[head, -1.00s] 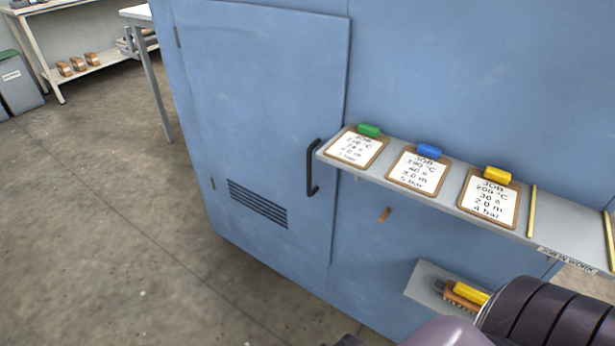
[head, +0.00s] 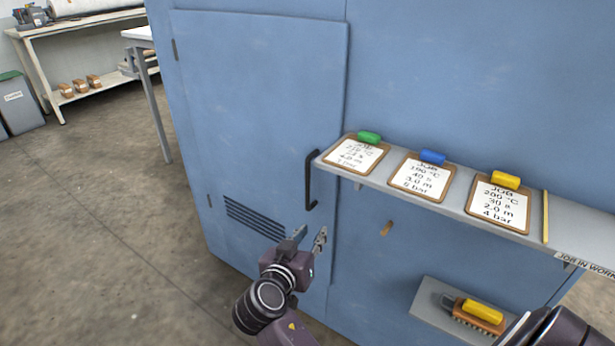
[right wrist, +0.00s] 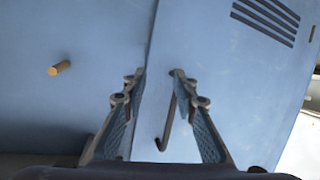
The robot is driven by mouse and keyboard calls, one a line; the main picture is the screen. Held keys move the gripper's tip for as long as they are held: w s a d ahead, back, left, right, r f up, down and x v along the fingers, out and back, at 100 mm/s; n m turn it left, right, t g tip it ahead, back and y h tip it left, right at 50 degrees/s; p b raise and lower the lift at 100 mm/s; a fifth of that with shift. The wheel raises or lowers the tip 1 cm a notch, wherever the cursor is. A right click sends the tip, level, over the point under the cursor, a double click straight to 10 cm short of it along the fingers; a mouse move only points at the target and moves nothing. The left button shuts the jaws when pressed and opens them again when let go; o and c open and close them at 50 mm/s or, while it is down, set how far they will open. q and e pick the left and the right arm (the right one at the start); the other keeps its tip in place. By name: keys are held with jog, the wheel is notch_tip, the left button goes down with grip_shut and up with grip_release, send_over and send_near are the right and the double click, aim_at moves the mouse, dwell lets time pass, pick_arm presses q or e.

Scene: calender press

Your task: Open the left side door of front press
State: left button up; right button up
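The blue side door (head: 255,110) of the press is flush in its frame, with hinges on its left edge. Its dark bar handle (head: 309,182) is upright near the door's right edge. My right gripper (head: 312,234) is open and empty, just below the handle in the head view. In the right wrist view, the door (right wrist: 215,75) fills the right side, and the handle (right wrist: 168,122) shows between the spread fingers of the gripper (right wrist: 156,74). I cannot tell its depth between them; no contact is visible. My left gripper is not in view.
A grey shelf (head: 452,209) with clipboards juts out right beside the handle. A wooden peg (head: 386,228) sticks out below it. A lower ledge (head: 427,303) holds a yellow-handled brush (head: 483,312). The floor (head: 100,230) left of the press is clear.

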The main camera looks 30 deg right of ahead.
aim_at(306, 177)
jog(key=w+a+r+m+t+h, duration=0.1)
jog(key=w+r+m+t+h, duration=0.3)
jog(key=r, duration=0.6)
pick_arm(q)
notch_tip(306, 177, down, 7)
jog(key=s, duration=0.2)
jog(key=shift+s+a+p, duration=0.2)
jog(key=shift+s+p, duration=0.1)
pick_arm(e)
jog(key=w+d, duration=0.1)
jog(key=d, duration=0.1)
jog(key=w+d+n+g, duration=0.1)
jog(key=w+d, duration=0.1)
jog(key=w+d+g, duration=0.1)
jog(key=d, duration=0.1)
jog(key=shift+w+n+y, duration=0.3)
jog(key=shift+w+n, duration=0.1)
jog(key=shift+c, duration=0.6)
grip_shut()
